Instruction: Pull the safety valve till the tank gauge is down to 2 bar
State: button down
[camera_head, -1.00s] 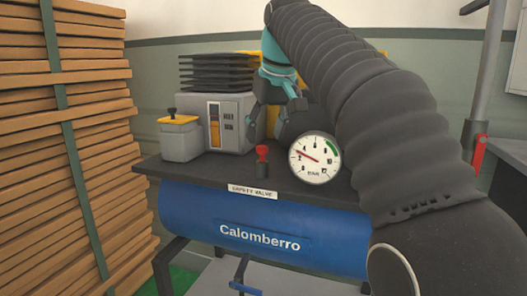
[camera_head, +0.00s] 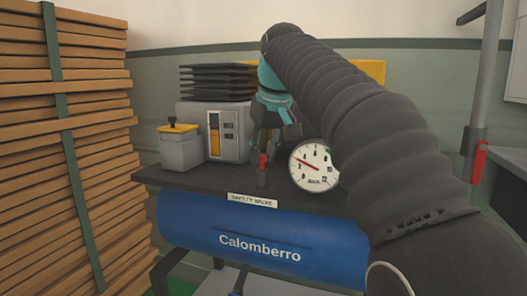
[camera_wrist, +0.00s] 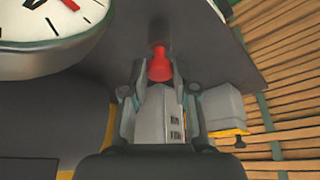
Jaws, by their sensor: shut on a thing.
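The safety valve (camera_head: 262,162) has a red knob on a dark stem, standing on the black top of the blue tank (camera_head: 325,248), behind a white label. My gripper (camera_head: 265,151) reaches down to it from behind. In the wrist view the fingers of my gripper (camera_wrist: 158,78) are on either side of the red knob (camera_wrist: 160,62), shut on it. The round white tank gauge (camera_head: 314,166) stands just right of the valve. Its red needle points up and left, roughly between 2 and 4. The wrist view shows only part of the gauge (camera_wrist: 45,30).
A grey machine (camera_head: 228,130) with black trays on top and a small grey box (camera_head: 180,150) with a yellow lid stand left of the valve. Stacked wooden slats (camera_head: 70,150) fill the left side. A grey post (camera_head: 484,100) stands at right.

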jog(key=r+p, duration=0.1)
jog(key=p, duration=0.1)
jog(key=shift+r+p, duration=0.4)
jog(key=shift+f, duration=0.1)
jog(key=c, duration=0.9)
grip_release()
